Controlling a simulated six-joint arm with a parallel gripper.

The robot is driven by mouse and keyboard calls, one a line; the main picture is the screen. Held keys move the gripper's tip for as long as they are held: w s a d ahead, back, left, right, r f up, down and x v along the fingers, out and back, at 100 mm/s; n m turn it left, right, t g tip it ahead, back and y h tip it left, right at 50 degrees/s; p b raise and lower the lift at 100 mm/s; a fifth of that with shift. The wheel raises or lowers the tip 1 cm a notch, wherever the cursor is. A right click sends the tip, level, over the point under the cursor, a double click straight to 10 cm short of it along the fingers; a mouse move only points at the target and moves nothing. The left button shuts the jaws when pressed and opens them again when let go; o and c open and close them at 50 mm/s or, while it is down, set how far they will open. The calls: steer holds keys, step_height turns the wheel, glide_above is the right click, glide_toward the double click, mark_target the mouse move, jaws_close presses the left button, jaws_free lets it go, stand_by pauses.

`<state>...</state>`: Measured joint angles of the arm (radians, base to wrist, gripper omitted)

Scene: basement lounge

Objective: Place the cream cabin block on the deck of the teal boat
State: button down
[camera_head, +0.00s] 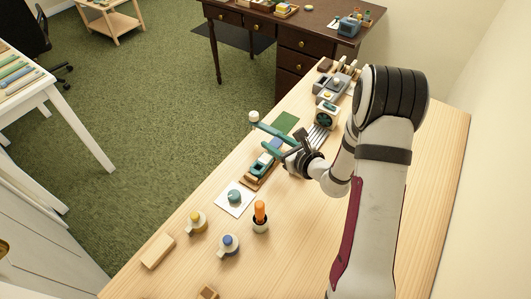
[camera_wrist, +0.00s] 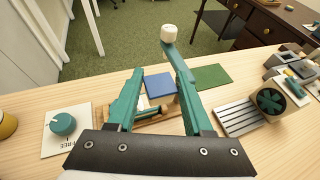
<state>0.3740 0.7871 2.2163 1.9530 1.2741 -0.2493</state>
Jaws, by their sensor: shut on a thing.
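My gripper (camera_head: 273,135) reaches left over the workbench; its long teal fingers also show in the wrist view (camera_wrist: 157,66). The teal boat (camera_head: 262,166) lies in a wooden tray below and left of my gripper. In the wrist view the fingers largely hide it.
A slatted grey rack (camera_wrist: 240,116) and a box with a teal dial (camera_wrist: 270,101) stand right. A teal knob on a white card (camera_head: 234,197) and an orange-handled tool (camera_head: 260,211) stand nearer.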

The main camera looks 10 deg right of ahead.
mark_target(265, 158)
steer(key=shift+w+a+f, duration=0.4)
steer(key=shift+a+f, duration=0.05)
steer(key=shift+a, duration=0.2)
steer(key=shift+w+a+f, duration=0.35)
steer(key=shift+a+f, duration=0.1)
steer(key=shift+a, duration=0.15)
step_height(265, 158, down, 4)
steer(key=shift+w+a+f, duration=0.1)
steer(key=shift+f, duration=0.1)
steer(key=shift+c, duration=1.5)
jaws_free()
